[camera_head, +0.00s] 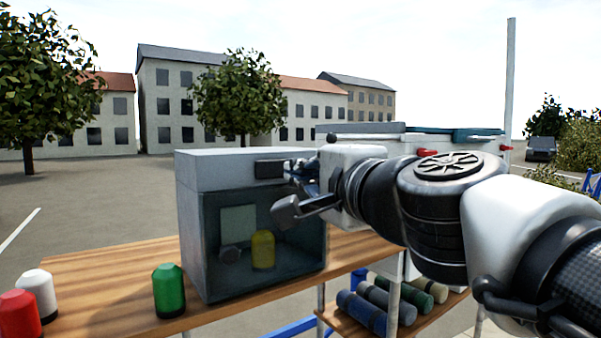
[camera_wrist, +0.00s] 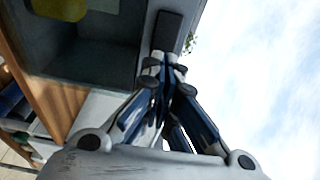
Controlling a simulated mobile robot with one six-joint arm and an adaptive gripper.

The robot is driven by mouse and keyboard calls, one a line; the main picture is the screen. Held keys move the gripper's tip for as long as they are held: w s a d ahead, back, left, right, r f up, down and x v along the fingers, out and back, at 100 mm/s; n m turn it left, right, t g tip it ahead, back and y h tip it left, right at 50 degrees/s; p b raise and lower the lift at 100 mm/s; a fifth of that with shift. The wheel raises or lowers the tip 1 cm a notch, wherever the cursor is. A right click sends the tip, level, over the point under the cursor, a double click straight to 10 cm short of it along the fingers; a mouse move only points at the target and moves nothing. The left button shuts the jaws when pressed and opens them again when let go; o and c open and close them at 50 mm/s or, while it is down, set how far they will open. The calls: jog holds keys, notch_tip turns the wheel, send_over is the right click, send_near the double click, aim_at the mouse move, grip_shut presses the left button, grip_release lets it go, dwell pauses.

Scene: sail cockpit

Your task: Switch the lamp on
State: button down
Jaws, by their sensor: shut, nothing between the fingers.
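A grey box (camera_head: 190,230) with a dark glass-like front stands on the wooden table. A yellow capsule-shaped object (camera_head: 263,250) is inside it and also shows at the top left of the wrist view (camera_wrist: 60,8). I cannot tell which thing is the lamp, and no light shows. A dark rectangular plate (camera_head: 269,169) sits on the box's upper front band; it also shows in the wrist view (camera_wrist: 168,32). My gripper (camera_head: 298,168) is shut and empty, its fingertips (camera_wrist: 164,62) at the plate's near end. I cannot tell whether they touch it.
Green (camera_head: 168,291), white (camera_head: 37,294) and red (camera_head: 18,315) capsules stand on the wooden table (camera_head: 110,270) left of the box. Rolled cylinders (camera_head: 362,312) lie on a lower shelf. A white cabinet is behind my arm. Open air lies above the box.

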jog(key=shift+x, duration=1.05)
jog(key=shift+w+n+g+y+b, duration=0.5)
jog(key=shift+y+b, duration=0.4)
jog(key=shift+b, duration=0.35)
jog(key=shift+s, duration=0.1)
